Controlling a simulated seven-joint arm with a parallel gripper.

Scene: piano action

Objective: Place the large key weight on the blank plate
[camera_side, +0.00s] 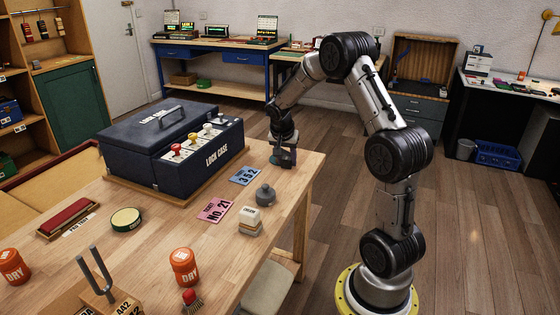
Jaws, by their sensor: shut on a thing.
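My gripper (284,160) is low over the far right corner of the wooden table, beside the lock case. It is shut on a small dark thing, mostly hidden by the fingers; I cannot tell whether this is the large key weight. A grey weight with a knob (265,195) stands upright on the table, nearer the camera and apart from my gripper. A blue plate marked 352 (244,176) and a pink plate marked No. 21 (215,210) lie flat on the table. I cannot make out a blank plate.
A dark blue lock case (150,150) with several coloured knobs stands left of my gripper. A cream block (249,220), an orange DRY pot (183,266), a round green-rimmed tin (126,219) and a tuning fork (97,272) stand nearer. Bare wood lies between the plates and the tin.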

